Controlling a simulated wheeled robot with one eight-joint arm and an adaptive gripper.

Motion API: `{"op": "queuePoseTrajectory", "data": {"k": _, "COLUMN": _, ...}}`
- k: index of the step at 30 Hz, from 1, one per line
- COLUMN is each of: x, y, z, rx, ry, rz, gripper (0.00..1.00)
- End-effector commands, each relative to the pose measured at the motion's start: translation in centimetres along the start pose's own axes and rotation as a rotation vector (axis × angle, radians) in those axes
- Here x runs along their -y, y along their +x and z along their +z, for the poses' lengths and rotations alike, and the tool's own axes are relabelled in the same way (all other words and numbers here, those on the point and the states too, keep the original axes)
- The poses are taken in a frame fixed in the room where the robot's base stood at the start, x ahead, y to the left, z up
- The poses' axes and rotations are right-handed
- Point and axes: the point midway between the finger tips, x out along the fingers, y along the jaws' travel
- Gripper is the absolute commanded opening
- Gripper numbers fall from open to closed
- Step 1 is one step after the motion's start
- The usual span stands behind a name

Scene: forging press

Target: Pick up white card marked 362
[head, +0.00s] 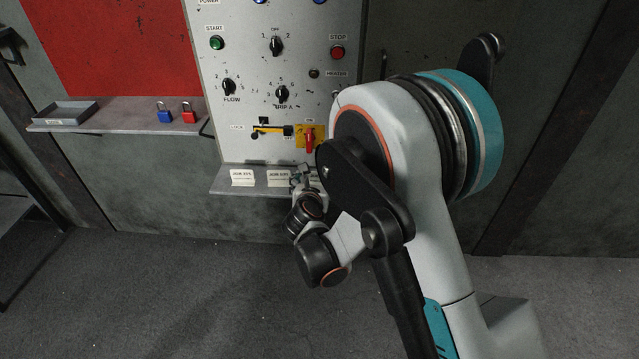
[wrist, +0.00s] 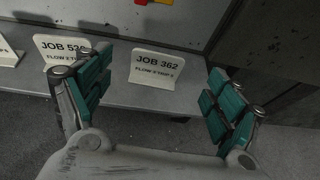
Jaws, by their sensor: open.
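The white card marked JOB 362 (wrist: 157,68) stands on a grey shelf in the wrist view, with FLOW and TRIP lettering under the number. My gripper (wrist: 152,97) is open, with its teal-padded fingers to the left and right of the card in the picture. The card is apart from both fingers and lies beyond them. In the head view my gripper (head: 304,178) is at the shelf under the control panel, and my arm hides most of this card.
A second white card (wrist: 62,48) stands close by the left finger, its number partly covered. The shelf (head: 222,183) also holds a card at its left end (head: 242,177). The panel (head: 232,130) rises behind. A side shelf holds a blue padlock (head: 164,115), a red padlock (head: 189,115) and a tray (head: 65,121).

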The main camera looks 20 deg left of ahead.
Motion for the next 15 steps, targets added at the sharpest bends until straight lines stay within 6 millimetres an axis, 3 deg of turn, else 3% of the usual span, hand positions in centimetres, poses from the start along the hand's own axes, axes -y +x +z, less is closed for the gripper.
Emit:
{"op": "queuePoseTrajectory", "data": {"k": 9, "x": -0.2, "y": 4.0, "z": 0.3, "rx": 0.000, "ry": 0.002, "rz": -0.001, "gripper": 0.85}}
{"op": "queuePoseTrajectory", "data": {"k": 15, "x": -0.2, "y": 5.2, "z": 0.5, "rx": 0.000, "ry": 0.001, "rz": 0.000, "gripper": 0.85}}
